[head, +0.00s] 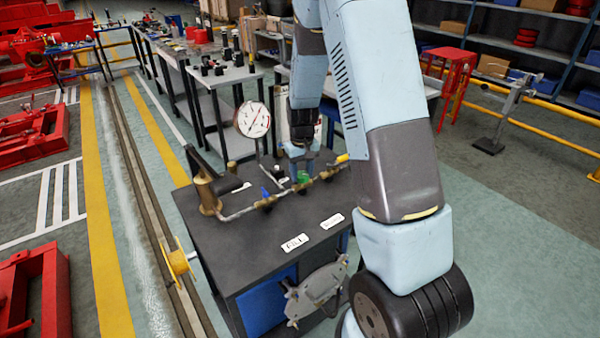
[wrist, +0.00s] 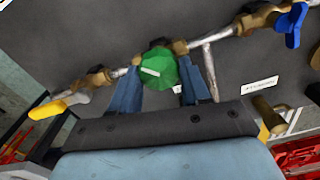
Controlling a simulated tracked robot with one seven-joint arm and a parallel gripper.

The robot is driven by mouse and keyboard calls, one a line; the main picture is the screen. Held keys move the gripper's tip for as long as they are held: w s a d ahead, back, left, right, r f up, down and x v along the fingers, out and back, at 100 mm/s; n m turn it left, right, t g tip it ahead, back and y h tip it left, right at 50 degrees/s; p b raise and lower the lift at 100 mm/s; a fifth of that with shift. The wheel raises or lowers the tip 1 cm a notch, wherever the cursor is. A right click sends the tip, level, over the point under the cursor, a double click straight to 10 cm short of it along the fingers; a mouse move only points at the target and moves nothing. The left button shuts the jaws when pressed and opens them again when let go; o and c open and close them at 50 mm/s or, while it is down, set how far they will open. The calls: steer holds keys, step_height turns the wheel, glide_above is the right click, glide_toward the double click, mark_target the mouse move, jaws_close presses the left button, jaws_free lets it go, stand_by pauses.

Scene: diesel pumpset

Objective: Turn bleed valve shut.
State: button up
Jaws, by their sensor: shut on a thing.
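A green valve knob (head: 303,177) sits on a metal pipe line on the dark bench top. In the wrist view the green knob (wrist: 158,68) is faceted, and its white mark lies nearly level, tilted slightly down to the right. My gripper (head: 297,160) reaches down at the knob from behind in the head view. In the wrist view its two blue fingers (wrist: 163,82) stand on either side of the knob, shut on it. A blue valve handle (head: 267,193) and a yellow valve handle (head: 342,159) sit on the same pipe line.
A round pressure gauge (head: 252,119) stands behind the pipe. A brass hand pump (head: 207,190) with a dark lever is at its left end. White labels (head: 295,242) lie on the bench front, too small to read.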

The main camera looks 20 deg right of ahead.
mark_target(303, 174)
steer(key=m, duration=0.4)
steer(key=shift+s+f+m, duration=0.1)
steer(key=shift+s+m, duration=0.05)
steer(key=shift+m, duration=0.15)
steer(key=m, duration=0.4)
steer(key=shift+d, duration=0.15)
stand_by(0.3)
steer(key=o, duration=1.1)
steer(key=shift+c, duration=0.2)
steer(key=shift+r, duration=0.2)
steer(key=shift+r, duration=0.3)
step_height(303, 174, up, 13)
